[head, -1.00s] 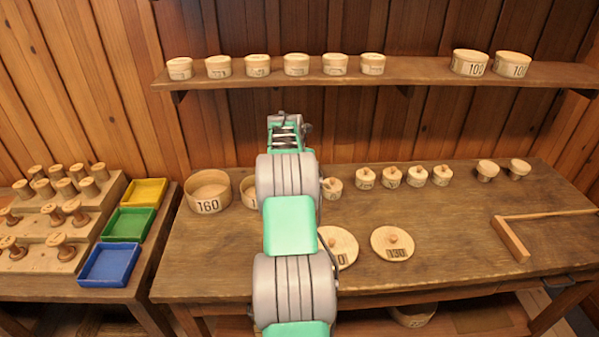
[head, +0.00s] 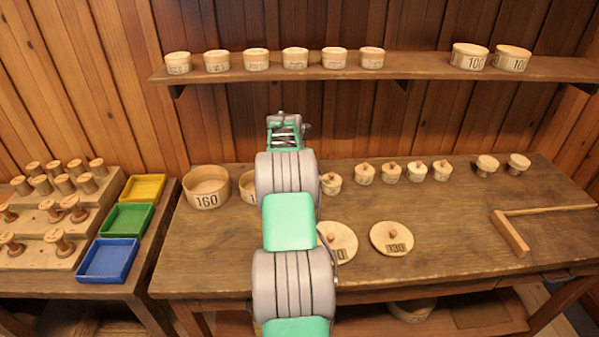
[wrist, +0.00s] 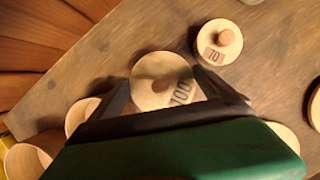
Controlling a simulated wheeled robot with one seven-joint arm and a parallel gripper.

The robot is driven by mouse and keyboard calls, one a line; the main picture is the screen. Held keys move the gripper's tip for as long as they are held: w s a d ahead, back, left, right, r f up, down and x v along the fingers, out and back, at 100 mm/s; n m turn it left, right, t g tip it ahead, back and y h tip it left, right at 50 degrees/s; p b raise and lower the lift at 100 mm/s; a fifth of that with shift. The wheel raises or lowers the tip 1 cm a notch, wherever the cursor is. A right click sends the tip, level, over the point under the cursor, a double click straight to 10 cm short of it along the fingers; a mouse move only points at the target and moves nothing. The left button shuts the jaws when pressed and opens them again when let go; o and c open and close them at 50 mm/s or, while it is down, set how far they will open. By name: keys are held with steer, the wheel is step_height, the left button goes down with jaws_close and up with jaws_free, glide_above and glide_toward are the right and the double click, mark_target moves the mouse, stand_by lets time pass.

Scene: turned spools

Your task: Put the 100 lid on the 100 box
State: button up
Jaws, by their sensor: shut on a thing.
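The 100 lid (wrist: 150,68), a round pale wooden disc with a knob and a "100" mark, shows in the wrist view. My gripper (wrist: 165,92) has its dark fingers on either side of the lid and is shut on it. The lid stands in line with the row of boxes, between an open box and a smaller lidded one. No 100 box shows apart on the table; what is under the lid is hidden, so I cannot tell whether it rests on the box. In the head view my arm hides gripper and lid.
The open 160 box (head: 206,188) and another open box (head: 247,188) stand left of my arm. Small lidded boxes (head: 391,173) stand to the right. Two lids, one marked 130 (head: 380,243), lie in front. Two boxes marked 100 (head: 470,58) are on the shelf (head: 420,70).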

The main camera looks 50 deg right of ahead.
steer(key=shift+f, duration=0.2)
stand_by(0.6)
steer(key=o, duration=1.1)
steer(key=shift+c, duration=0.2)
steer(key=shift+r+p, duration=0.1)
steer(key=shift+p, duration=0.2)
steer(key=shift+r+p, duration=0.6)
steer(key=shift+r, duration=0.1)
steer(key=shift+r+p, duration=2.8)
steer(key=shift+r, duration=0.7)
